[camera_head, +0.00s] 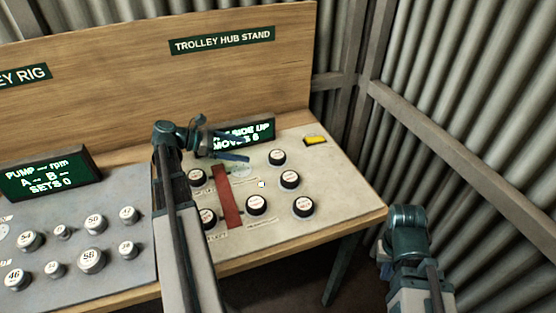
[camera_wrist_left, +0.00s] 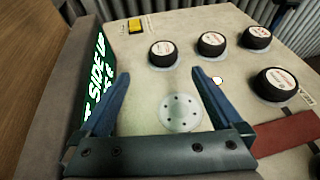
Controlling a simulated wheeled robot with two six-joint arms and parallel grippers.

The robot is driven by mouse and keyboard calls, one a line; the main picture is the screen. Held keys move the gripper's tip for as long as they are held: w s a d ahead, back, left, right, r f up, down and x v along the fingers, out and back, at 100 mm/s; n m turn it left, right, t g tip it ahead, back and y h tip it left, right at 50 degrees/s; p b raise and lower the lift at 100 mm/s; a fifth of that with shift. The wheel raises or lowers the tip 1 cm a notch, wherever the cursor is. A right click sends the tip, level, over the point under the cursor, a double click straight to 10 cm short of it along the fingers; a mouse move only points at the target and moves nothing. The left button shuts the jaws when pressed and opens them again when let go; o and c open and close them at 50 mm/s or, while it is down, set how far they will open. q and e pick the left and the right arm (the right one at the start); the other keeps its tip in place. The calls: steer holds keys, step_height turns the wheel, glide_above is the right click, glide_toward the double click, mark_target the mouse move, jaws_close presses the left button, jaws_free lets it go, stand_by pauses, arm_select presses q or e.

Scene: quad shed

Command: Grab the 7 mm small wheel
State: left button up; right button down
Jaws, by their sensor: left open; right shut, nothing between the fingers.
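Several black wheels with white printed tops stand on the pale right panel. The nearest to my left gripper is the back wheel (camera_head: 277,157), also in the left wrist view (camera_wrist_left: 163,53). Behind it in that view stand a middle wheel (camera_wrist_left: 211,43) and a far wheel (camera_wrist_left: 256,37); another wheel (camera_wrist_left: 275,85) is at right. The labels are too small to read, so I cannot tell which is the 7 mm small wheel. My left gripper (camera_head: 247,148) is open and empty above the panel, its fingers apart. My right gripper (camera_head: 388,268) is low at right, mostly hidden, away from the panel.
A pale round disc with small holes (camera_wrist_left: 180,112) lies between my left fingers. A red strip (camera_head: 228,196) crosses the panel, and a lit display (camera_head: 250,133) stands at its back. A yellow piece (camera_head: 315,141) is at the back corner. Silver knobs (camera_head: 92,259) fill the left panel.

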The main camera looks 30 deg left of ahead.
mark_target(270, 155)
arm_select(q)
steer(key=b+x, duration=0.1)
steer(key=x, duration=0.5)
steer(key=shift+s+b, duration=0.1)
steer(key=shift+b, duration=0.25)
arm_select(e)
step_height(270, 155, down, 2)
steer(key=shift+f, duration=0.15)
arm_select(q)
steer(key=b+x, duration=0.1)
steer(key=x, duration=0.1)
steer(key=b+x, duration=0.1)
steer(key=x, duration=0.1)
steer(key=shift+s+d+f, duration=0.1)
steer(key=shift+d+f, duration=0.25)
steer(key=shift+d, duration=0.05)
steer(key=shift+w+d, duration=0.2)
steer(key=shift+w, duration=0.05)
steer(key=c, duration=1.4)
arm_select(e)
step_height(270, 155, down, 2)
steer(key=shift+f, duration=0.1)
